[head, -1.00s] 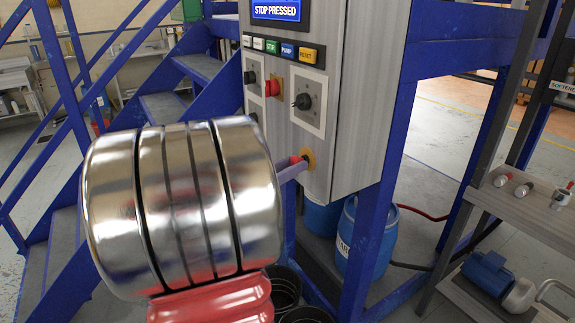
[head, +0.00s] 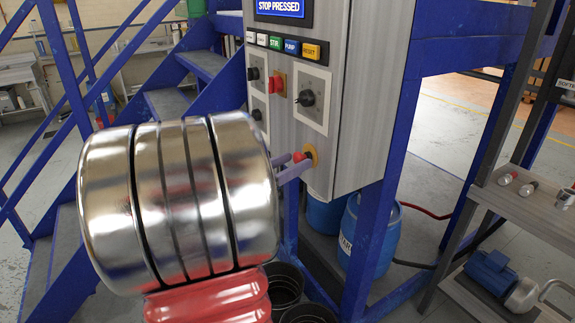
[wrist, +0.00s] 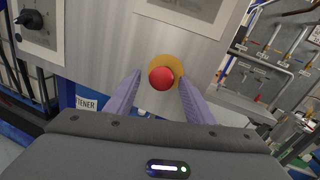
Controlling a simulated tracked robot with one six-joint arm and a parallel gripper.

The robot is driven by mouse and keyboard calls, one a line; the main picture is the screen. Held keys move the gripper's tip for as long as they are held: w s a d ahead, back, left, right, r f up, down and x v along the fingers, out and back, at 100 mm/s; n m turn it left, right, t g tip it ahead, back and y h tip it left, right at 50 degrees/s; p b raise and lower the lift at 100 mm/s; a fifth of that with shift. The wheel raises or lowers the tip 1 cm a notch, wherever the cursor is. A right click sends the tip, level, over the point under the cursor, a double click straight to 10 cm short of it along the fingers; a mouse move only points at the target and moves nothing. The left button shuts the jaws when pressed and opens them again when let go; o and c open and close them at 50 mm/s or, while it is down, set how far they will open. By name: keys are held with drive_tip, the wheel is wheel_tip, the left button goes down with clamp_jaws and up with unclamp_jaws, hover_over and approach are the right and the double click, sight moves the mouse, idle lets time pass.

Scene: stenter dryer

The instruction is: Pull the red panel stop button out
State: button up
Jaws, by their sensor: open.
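The red stop button (head: 298,157) is a round mushroom head on a yellow ring (head: 312,153), low on the front of the grey control panel (head: 345,110). In the wrist view the red button (wrist: 161,78) is near the middle, with its yellow ring (wrist: 167,59) behind it. My gripper (wrist: 160,84) is open, with one purple finger on each side of the button and a visible gap on both sides. In the head view my gripper (head: 296,167) is at the button. The panel display (head: 279,7) reads STOP PRESSED.
Above are a row of coloured push buttons (head: 289,47), a smaller red knob (head: 278,83) and a black rotary knob (head: 307,98). Blue drums (head: 350,232) stand below the panel. A blue frame post (head: 372,225) and a grey shelf (head: 505,205) are to the right.

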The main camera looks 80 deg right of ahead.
drive_tip(key=shift+w+a, duration=0.1)
drive_tip(key=v, duration=1.3)
drive_tip(key=shift+w+a, duration=0.2)
drive_tip(key=shift+a, duration=0.05)
drive_tip(key=shift+f, duration=0.1)
idle(0.5)
